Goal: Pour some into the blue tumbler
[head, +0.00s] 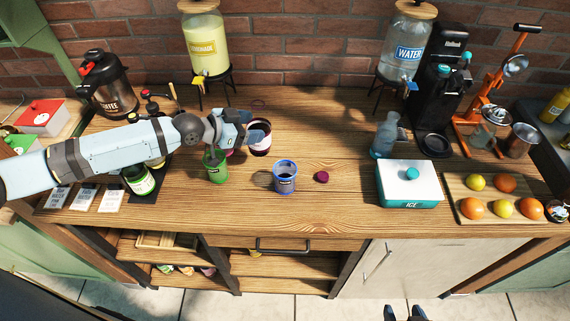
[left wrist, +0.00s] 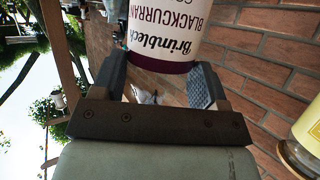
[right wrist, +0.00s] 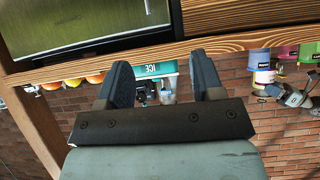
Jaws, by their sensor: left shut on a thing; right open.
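The blue tumbler (head: 285,179) stands upright on the table in the head view, and its inside looks dark. My left gripper (head: 258,132) is behind it and to its left, shut on the blackcurrant cordial container (head: 260,149). The container's white label and purple band fill the space between the fingers in the left wrist view (left wrist: 175,45). It looks roughly upright, apart from the blue tumbler. A purple cap (head: 322,177) lies right of the tumbler. My right gripper (right wrist: 168,85) is open and empty in the right wrist view, outside the head view.
A green tumbler (head: 217,168) stands left of the blue one, with a pink one (head: 229,152) partly hidden behind it. A lemonade dispenser (head: 205,45) and a water dispenser (head: 405,50) stand at the back. An ice box (head: 408,196) is at right. The table front centre is clear.

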